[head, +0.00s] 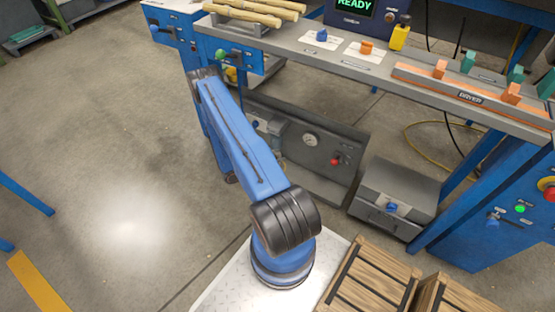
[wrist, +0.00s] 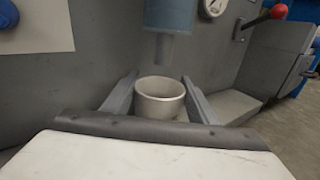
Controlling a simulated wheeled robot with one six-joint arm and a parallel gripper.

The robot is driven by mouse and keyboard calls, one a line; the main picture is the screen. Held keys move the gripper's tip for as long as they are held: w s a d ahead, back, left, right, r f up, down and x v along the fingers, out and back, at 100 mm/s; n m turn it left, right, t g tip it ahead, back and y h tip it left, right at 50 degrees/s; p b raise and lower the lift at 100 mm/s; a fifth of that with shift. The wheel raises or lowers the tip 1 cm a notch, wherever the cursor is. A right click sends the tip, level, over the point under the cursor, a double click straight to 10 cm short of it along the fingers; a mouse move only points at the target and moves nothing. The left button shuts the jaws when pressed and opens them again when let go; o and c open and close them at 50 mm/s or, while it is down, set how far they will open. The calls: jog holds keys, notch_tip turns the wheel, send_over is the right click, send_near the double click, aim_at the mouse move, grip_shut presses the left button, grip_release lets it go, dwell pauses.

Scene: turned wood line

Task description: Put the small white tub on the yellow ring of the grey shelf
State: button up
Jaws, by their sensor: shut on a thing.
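The small white tub (wrist: 160,103) is upright between the two grey fingers of my gripper (wrist: 160,97) in the wrist view. The fingers are shut on its sides. Its open rim faces up, and the inside that shows looks empty. A pale blue nozzle-like cylinder (wrist: 168,18) hangs just behind and above the tub. Whether the tub rests on a surface is hidden. In the head view my gripper and the tub are hidden behind my blue arm. I cannot make out the yellow ring or the grey shelf in either view.
A grey machine with a gauge (head: 311,140) and a red-knobbed lever (head: 336,161) stands under the bench (head: 300,48). A grey box (head: 396,193) is to its right. Wooden crates (head: 372,275) are by my base.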

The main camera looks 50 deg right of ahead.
jog(key=shift+x, duration=0.75)
jog(key=shift+f, duration=1.75)
jog(key=shift+a, duration=0.1)
jog(key=o, duration=1.1)
jog(key=shift+o, duration=0.2)
